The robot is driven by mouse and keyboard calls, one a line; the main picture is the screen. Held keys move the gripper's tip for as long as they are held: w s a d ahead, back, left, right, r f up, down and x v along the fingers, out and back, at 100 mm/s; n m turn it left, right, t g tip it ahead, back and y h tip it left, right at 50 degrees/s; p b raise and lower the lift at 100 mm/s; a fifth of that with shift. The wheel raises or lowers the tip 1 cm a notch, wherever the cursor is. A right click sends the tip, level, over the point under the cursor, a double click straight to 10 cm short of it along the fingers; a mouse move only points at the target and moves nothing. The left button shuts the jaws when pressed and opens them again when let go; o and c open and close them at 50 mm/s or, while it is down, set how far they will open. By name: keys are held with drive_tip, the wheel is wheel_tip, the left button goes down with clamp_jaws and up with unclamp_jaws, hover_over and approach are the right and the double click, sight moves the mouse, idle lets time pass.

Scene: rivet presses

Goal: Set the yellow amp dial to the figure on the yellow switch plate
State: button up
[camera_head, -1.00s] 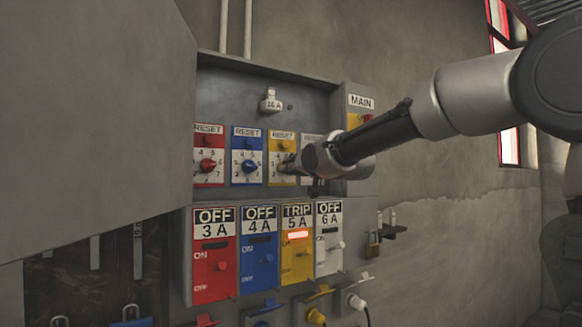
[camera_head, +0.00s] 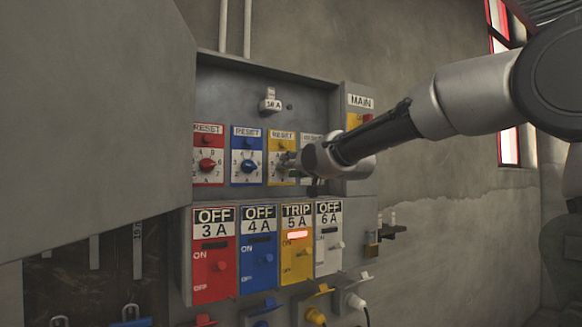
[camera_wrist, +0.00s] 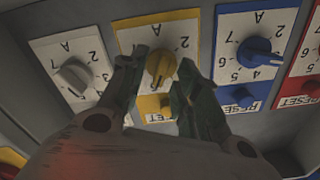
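The yellow amp dial (camera_wrist: 160,65) is a round knob on a white, yellow-edged plate, upside down in the wrist view. I cannot tell which figure its pointer marks. My gripper (camera_wrist: 164,60) has one dark finger on each side of the knob, with a small gap visible on the right side. In the head view my gripper (camera_head: 287,161) is at the yellow dial plate (camera_head: 282,146) and hides most of the knob. The yellow switch plate (camera_head: 297,262) below reads TRIP 5 A and has a lit red window.
The blue dial (camera_wrist: 258,52) is beside the yellow one, with the red dial (camera_head: 207,165) beyond it. The white dial (camera_wrist: 73,77) is on the other side, close to my finger. A MAIN switch box (camera_head: 359,116) stands right of the dial recess.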

drive_tip(key=v, duration=1.2)
drive_tip(key=s+d+f+n+g+h, duration=0.1)
drive_tip(key=s+d+f+g+h, duration=0.15)
drive_tip(key=f, duration=0.65)
drive_tip(key=s+d+f+n+g+h, duration=0.15)
drive_tip(key=s+d+f+g, duration=0.25)
drive_tip(key=f, duration=0.5)
drive_tip(key=s+d+f+m+g+h, duration=0.2)
drive_tip(key=s+d+f, duration=0.4)
drive_tip(key=s+d, duration=0.6)
drive_tip(key=s+d+f+m+g+h, duration=0.2)
drive_tip(key=s+d+f+h, duration=0.2)
drive_tip(key=s+d, duration=0.8)
wheel_tip(320, 180, down, 2)
drive_tip(key=shift+d+f, duration=0.15)
drive_tip(key=shift+d, duration=1)
